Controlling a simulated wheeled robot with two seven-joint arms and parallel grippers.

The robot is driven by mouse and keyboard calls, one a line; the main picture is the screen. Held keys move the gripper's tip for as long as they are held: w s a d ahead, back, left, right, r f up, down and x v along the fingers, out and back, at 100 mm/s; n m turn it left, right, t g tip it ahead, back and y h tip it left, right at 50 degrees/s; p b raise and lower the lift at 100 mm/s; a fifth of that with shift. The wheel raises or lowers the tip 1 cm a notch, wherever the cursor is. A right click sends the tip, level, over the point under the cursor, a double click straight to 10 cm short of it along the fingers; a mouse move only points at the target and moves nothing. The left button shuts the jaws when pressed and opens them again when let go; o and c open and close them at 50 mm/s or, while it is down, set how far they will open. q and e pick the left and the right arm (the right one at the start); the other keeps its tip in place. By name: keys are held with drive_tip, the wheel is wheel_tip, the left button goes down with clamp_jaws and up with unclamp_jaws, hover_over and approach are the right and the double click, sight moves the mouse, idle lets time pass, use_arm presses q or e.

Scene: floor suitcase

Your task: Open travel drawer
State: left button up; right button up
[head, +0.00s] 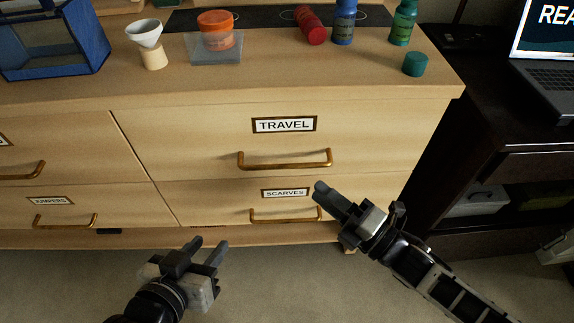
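The travel drawer (200,135) is a wide, pale wood drawer front at the top right of the dresser, and it sits flush and closed. Its label reads TRAVEL (284,125). Its brass bar handle (286,164) runs across below the label. My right gripper (319,192) is just below and right of that handle, in front of the scarves drawer, apart from the handle; its fingers look close together, but I cannot tell if they are shut. My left gripper (207,247) is low, in front of the dresser's base, with its fingers apart and nothing between them.
The scarves drawer (215,200) with its own handle (285,218) lies directly below. On the dresser top (100,95) stand a blue bin (50,45), a funnel (146,35), an orange jar (216,30) and bottles (344,22). A dark desk (490,110) with a laptop stands at right.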

sight(287, 164)
drive_tip(key=x, duration=1)
clamp_jaws()
